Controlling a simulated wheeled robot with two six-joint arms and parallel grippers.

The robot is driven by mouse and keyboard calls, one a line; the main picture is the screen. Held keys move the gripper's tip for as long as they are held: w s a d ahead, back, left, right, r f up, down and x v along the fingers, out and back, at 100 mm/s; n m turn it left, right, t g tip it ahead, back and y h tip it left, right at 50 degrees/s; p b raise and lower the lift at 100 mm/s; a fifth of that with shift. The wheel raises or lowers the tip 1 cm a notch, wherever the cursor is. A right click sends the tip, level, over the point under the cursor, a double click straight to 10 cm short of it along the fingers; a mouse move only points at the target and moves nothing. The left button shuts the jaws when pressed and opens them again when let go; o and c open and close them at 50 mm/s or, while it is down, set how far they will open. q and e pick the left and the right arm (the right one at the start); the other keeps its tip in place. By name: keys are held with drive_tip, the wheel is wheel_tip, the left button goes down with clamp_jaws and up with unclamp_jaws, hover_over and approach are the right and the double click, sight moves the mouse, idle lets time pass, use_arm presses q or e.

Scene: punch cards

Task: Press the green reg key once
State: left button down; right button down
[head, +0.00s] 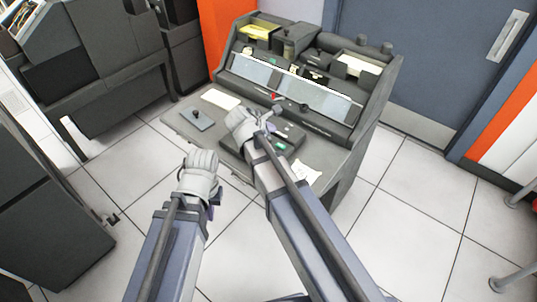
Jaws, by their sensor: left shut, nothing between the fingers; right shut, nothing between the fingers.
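The card punch machine (345,133) stands in the middle with a grey desk surface and a dark keyboard block (293,135) on it. A small green key (278,147) shows near the front of the keyboard block; its lettering is too small to read. My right gripper (238,117) is shut and empty over the desk, at the left side of the keyboard, and its arm hides part of the block. I cannot tell whether it touches anything. My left gripper (203,157) is shut and empty, in front of the desk's front edge, left of the keyboard.
A white card (221,98) and a dark flat pad with a knob (197,118) lie on the desk's left. A white paper (304,172) lies at its right front. Dark machines (90,75) stand at the left, a blue door (430,55) behind.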

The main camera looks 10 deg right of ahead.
drive_tip(key=shift+f, duration=0.1)
wheel_tip(320, 180, down, 9)
drive_tip(key=b, duration=0.8)
drive_tip(key=shift+b, duration=0.4)
idle(1.5)
drive_tip(key=shift+f+b, duration=0.25)
drive_tip(key=shift+b, duration=0.2)
drive_tip(key=shift+f+b, duration=0.4)
drive_tip(key=shift+f, duration=0.05)
idle(0.6)
drive_tip(key=shift+r, duration=0.15)
drive_tip(key=shift+r+p, duration=0.75)
drive_tip(key=shift+p, duration=0.1)
